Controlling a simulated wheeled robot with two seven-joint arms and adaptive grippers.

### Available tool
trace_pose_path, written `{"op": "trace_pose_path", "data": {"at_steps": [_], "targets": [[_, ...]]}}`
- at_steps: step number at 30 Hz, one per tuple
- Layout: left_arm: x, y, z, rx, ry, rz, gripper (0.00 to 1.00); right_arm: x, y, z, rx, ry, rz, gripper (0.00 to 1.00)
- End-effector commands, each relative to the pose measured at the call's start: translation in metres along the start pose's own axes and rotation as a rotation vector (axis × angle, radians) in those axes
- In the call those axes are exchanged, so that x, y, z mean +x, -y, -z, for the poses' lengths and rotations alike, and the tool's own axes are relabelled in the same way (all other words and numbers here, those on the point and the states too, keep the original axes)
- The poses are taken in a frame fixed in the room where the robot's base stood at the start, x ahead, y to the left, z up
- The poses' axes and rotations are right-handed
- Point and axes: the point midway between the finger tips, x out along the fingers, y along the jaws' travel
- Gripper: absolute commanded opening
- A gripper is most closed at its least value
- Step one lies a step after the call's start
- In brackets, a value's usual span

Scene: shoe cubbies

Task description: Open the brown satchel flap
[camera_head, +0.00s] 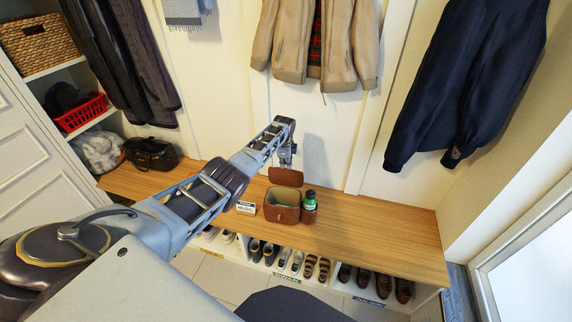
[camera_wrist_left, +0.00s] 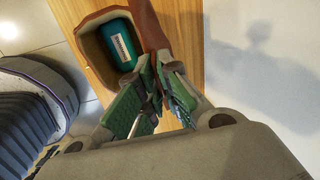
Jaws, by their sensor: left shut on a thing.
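The brown satchel (camera_head: 282,214) stands on the wooden bench with its mouth open to the top. Its flap (camera_head: 286,177) is raised at the back, roughly upright. In the left wrist view the flap (camera_wrist_left: 150,28) runs down between my fingers, and the satchel's rim (camera_wrist_left: 84,32) surrounds a teal thing (camera_wrist_left: 118,45) with a white label. My left gripper (camera_head: 286,163) is at the top edge of the flap; its green-padded fingers (camera_wrist_left: 158,85) are shut on it. My right gripper is in neither view.
A green bottle (camera_head: 310,198) stands against the satchel's right side. A small white labelled card (camera_head: 246,208) is at its left. A black bag (camera_head: 150,154) sits farther left on the bench (camera_head: 375,224). Coats hang above; shoes are below. The bench's right part is clear.

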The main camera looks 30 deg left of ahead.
Motion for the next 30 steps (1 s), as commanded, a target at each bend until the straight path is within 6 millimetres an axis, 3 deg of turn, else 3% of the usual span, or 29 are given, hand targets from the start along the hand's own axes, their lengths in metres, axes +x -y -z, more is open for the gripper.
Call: {"op": "trace_pose_path", "data": {"at_steps": [4, 6, 10, 18, 30], "targets": [[-0.002, 0.003, 0.002, -0.001, -0.005, 0.007, 0.0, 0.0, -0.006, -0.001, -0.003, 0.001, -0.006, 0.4], [-0.002, 0.003, 0.002, -0.001, -0.005, 0.007, 0.12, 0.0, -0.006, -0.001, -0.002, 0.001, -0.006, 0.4], [-0.002, 0.002, 0.001, -0.001, -0.003, 0.005, 0.27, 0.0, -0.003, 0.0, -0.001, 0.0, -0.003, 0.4], [-0.002, 0.002, 0.001, -0.001, -0.003, 0.005, 0.27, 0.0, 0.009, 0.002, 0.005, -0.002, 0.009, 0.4], [-0.013, 0.007, 0.001, -0.001, -0.002, 0.004, 0.27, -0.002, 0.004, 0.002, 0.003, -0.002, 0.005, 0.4]]}}
